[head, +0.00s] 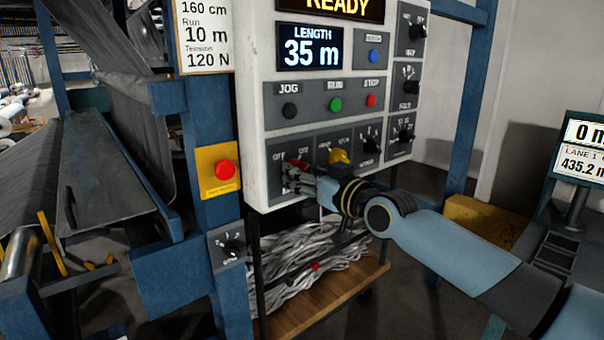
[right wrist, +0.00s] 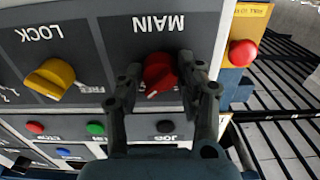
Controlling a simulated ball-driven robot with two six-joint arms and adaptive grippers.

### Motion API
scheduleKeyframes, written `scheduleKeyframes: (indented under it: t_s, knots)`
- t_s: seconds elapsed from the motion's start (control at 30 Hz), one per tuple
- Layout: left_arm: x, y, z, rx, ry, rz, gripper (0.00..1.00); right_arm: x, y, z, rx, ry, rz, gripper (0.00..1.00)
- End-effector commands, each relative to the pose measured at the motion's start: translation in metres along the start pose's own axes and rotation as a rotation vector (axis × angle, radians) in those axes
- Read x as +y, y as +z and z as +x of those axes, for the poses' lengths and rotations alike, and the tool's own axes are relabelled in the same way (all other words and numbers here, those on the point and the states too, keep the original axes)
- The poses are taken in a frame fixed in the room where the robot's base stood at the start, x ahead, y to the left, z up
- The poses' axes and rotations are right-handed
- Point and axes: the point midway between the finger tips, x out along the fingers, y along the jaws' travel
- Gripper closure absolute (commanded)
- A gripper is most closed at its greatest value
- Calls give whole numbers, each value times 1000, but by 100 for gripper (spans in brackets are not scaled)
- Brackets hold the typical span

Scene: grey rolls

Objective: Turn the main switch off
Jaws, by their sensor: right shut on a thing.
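The main switch is a red rotary knob (head: 299,163) at the lower left of the white control panel, mostly hidden behind my gripper in the head view. In the right wrist view, which is upside down, the red knob (right wrist: 160,72) sits beside the label MAIN, and a white mark shows near its edge at an angle. My right gripper (head: 291,178) is at the panel, shut on the knob, with one finger on each side of it in the right wrist view (right wrist: 157,82). My left gripper is not in view.
A yellow lock knob (head: 339,157) sits right of the main switch. Black, green and red buttons (head: 335,104) line the row above. A red emergency button (head: 224,170) on a yellow box stands left of the panel. A wooden shelf (head: 325,302) with grey strips lies below.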

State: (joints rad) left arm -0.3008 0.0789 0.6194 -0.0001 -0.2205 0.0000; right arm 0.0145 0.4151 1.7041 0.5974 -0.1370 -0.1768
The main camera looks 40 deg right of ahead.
Motion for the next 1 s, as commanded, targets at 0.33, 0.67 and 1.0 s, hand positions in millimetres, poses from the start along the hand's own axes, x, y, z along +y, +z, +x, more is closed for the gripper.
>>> scheduleKeyframes:
  t_s: [0.33,0.67,1.0]
  knots:
    - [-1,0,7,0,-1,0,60,0,1,0,1,0,-63,96]
    - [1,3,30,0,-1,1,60,1,4,0,1,0,-309,96]
    - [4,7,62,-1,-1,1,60,1,4,0,2,0,-633,96]
